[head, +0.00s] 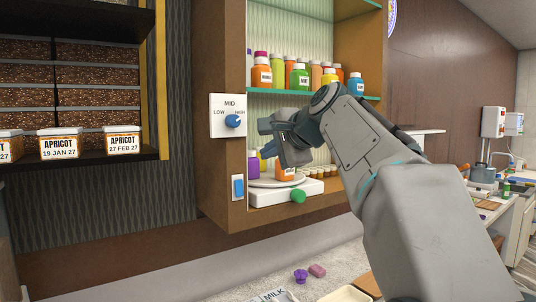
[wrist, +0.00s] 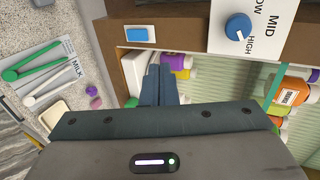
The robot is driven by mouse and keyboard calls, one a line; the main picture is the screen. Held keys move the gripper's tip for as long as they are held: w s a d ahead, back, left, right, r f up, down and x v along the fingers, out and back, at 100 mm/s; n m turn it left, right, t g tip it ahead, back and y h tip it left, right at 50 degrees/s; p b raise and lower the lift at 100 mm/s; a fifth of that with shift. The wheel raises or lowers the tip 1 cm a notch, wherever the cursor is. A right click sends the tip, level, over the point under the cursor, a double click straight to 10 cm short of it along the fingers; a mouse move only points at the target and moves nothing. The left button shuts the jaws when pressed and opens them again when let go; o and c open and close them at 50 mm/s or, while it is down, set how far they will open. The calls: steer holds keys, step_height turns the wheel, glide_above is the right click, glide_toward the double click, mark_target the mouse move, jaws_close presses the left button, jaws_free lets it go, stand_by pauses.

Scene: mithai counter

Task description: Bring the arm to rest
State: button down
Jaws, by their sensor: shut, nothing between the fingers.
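My arm reaches in from the right of the head view and bends toward the wooden wall cabinet (head: 218,75). My gripper (head: 268,150) is in front of the cabinet's lower shelf, left of the wrist. In the wrist view my gripper (wrist: 158,72) has its two dark fingers together with nothing between them. It hides part of the lower shelf, including most of an orange bottle (head: 285,174) on a white round plate or scale.
A dial panel (head: 228,116) and a blue switch (head: 238,188) are on the cabinet's front edge. Bottles (head: 300,76) fill the upper shelf. Apricot boxes (head: 60,143) stand at left.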

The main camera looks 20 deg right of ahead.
steer(key=s+a+f+n+g+h, duration=0.1)
steer(key=s+f+n+g, duration=0.2)
steer(key=s+f, duration=0.6)
steer(key=s+a+f+n+g+h, duration=0.1)
steer(key=s+f+n, duration=0.5)
steer(key=f, duration=1)
steer(key=s+a+f+n+g+h, duration=0.1)
steer(key=s+f+n+g, duration=0.3)
steer(key=s+f, duration=0.8)
steer(key=shift+s+a+f+n+g+h, duration=0.15)
steer(key=shift+a+f+n+g+h, duration=0.15)
steer(key=shift+f+n+h, duration=0.35)
steer(key=shift+d+f, duration=0.1)
